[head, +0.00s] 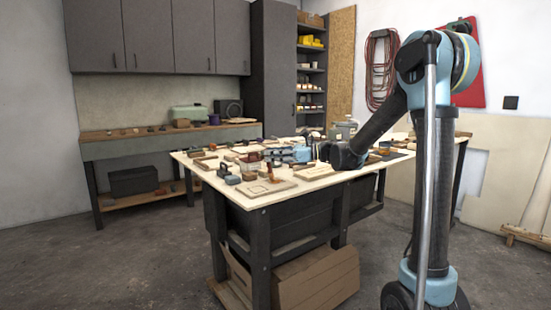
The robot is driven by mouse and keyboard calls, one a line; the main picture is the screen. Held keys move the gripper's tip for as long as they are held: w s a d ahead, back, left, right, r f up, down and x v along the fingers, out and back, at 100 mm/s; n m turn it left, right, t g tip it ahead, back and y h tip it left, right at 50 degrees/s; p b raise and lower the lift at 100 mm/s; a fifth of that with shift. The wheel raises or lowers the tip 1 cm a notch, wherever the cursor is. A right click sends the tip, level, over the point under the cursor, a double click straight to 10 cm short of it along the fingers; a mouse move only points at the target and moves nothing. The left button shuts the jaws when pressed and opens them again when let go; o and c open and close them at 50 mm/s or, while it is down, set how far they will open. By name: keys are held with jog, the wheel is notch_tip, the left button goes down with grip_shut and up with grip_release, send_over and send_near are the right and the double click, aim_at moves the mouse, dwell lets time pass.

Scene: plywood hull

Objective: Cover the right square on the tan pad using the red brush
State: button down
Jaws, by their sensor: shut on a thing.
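The tan pad (281,186) lies flat near the front left corner of the workbench. The red brush (269,171) is small and upright at the pad's back edge; I cannot tell whether its tip touches the pad. My gripper (270,158) reaches in from the right, low over the bench, and is shut on the red brush.
The plywood workbench (326,179) holds several small blocks and tools behind and left of the pad. A dark block (232,179) stands left of it. A side counter (150,140) stands at the back left.

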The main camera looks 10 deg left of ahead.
jog(key=shift+w+a, duration=0.4)
jog(key=shift+a, duration=0.1)
jog(key=shift+w+d, duration=0.1)
jog(key=shift+w, duration=0.05)
jog(key=shift+w+d, duration=0.4)
jog(key=shift+w, duration=0.05)
jog(key=shift+s+d, duration=0.75)
jog(key=shift+d, duration=0.1)
jog(key=shift+s+d+f, duration=0.1)
jog(key=shift+s+d, duration=0.7)
jog(key=shift+s, duration=0.05)
jog(key=shift+d, duration=0.1)
